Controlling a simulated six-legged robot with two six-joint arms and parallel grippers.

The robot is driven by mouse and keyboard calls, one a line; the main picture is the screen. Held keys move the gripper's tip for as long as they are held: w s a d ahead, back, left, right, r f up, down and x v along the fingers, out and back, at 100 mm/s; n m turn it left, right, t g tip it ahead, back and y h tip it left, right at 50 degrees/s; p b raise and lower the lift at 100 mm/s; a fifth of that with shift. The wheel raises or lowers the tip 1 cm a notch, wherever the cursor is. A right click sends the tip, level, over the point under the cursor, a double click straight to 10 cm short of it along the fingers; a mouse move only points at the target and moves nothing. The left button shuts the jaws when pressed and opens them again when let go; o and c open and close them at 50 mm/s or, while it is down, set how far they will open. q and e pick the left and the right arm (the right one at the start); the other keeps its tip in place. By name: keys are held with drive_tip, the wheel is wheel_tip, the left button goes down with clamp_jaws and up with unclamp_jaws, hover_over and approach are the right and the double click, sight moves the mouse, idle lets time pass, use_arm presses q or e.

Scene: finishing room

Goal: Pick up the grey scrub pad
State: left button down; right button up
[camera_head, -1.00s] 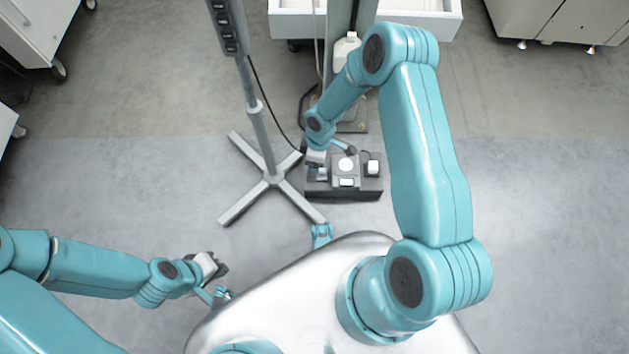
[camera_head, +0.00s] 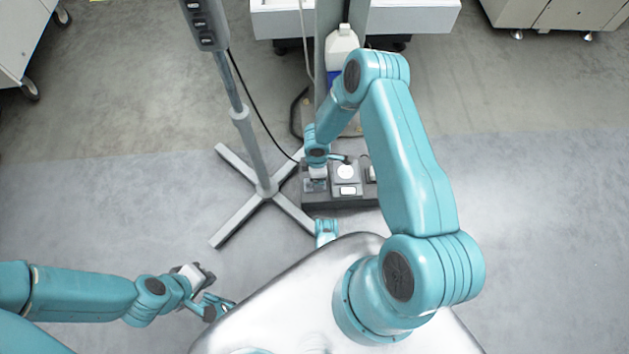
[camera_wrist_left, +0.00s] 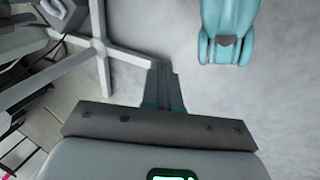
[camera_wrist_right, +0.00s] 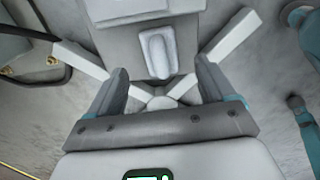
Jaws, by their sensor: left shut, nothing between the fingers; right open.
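A light grey oblong pad (camera_wrist_right: 157,53) with rounded ends lies on a dark grey platform (camera_head: 338,202); I take it for the scrub pad. My right gripper (camera_wrist_right: 163,66) is open over the platform's left end. In the right wrist view the pad shows between its fingers, with no contact visible. In the head view my right gripper (camera_head: 316,185) mostly hides the pad. My left gripper (camera_head: 222,304) is shut and empty at the lower left, away from the platform; its closed fingers show in the left wrist view (camera_wrist_left: 163,85).
A pole stand with a crossed base (camera_head: 266,188) stands left of the platform, a black cable beside it. A white round piece (camera_head: 345,171) and a white block (camera_head: 348,190) sit on the platform. A white bottle (camera_head: 341,48) stands behind. The floor at right is clear.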

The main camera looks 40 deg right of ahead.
drive_tip(key=f+b, duration=0.1)
drive_tip(key=f, duration=0.1)
drive_tip(key=f+b, duration=0.1)
drive_tip(key=f, duration=0.2)
drive_tip(key=shift+w+a+f+b, duration=0.1)
drive_tip(key=shift+a+b, duration=0.1)
drive_tip(key=shift+b, duration=0.2)
drive_tip(key=shift+c, duration=0.7)
drive_tip(key=c, duration=1)
use_arm(q)
drive_tip(key=w+f, duration=0.1)
drive_tip(key=f, duration=0.2)
drive_tip(key=shift+w+a+t, duration=0.2)
drive_tip(key=shift+w+t, duration=0.2)
